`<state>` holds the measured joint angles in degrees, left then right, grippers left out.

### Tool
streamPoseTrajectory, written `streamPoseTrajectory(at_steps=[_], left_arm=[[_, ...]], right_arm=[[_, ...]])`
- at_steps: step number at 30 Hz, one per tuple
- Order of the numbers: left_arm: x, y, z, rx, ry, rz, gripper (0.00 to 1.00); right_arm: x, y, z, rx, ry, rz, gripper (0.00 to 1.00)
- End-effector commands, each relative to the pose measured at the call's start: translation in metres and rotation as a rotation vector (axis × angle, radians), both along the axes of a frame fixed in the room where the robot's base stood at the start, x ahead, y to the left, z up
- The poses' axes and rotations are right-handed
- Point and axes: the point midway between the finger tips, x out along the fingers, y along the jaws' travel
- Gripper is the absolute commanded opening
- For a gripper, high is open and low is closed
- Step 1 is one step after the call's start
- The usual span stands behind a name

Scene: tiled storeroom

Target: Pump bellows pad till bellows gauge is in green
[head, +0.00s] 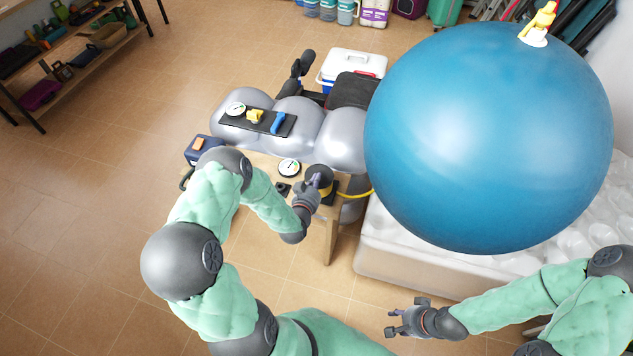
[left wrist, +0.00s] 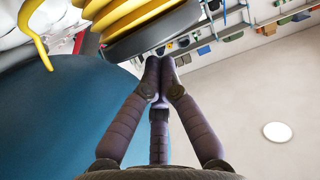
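The bellows (head: 321,193) stands on a small wooden table, with a dark round pad (head: 319,170) on top. In the left wrist view its yellow ribs (left wrist: 130,15) and dark disc (left wrist: 155,32) show close beyond my fingertips. A round white gauge (head: 289,167) sits beside it on the table; its needle is too small to read. My left gripper (head: 315,182) is at the bellows, overlapping the pad in the head view; contact is unclear. Its fingers (left wrist: 157,64) are drawn together with nothing between them. My right gripper (head: 397,321) is open and empty, away from the table.
A yellow hose (head: 355,194) runs right from the bellows toward a big blue ball (head: 485,130) over a pale bumpy bed (head: 400,255). Grey inflated cushions (head: 293,135) behind carry a black panel (head: 275,125) with another gauge (head: 235,109).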

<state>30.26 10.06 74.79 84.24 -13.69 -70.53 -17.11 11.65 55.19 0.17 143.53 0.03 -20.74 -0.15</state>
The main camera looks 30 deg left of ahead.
Motion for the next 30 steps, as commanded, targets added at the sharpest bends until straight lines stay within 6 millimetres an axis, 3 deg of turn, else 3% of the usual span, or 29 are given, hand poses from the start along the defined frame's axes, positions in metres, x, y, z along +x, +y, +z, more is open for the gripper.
streamPoseTrajectory(at_steps=[6,13,18,30], left_arm=[[-0.038,-0.008,0.012,0.0,0.001,0.002,0.0],[-0.069,-0.015,0.019,0.001,-0.001,0.002,0.0],[-0.078,-0.018,0.02,0.001,-0.003,0.001,0.0],[-0.079,-0.018,0.02,0.002,-0.004,0.001,0.0]], right_arm=[[0.001,0.0,0.017,-0.001,-0.003,0.0,0.4],[0.001,0.0,0.026,0.0,-0.002,0.0,0.4],[0.001,0.0,0.028,0.0,-0.002,0.0,0.4],[0.001,0.0,0.028,0.0,-0.002,0.0,0.4]])
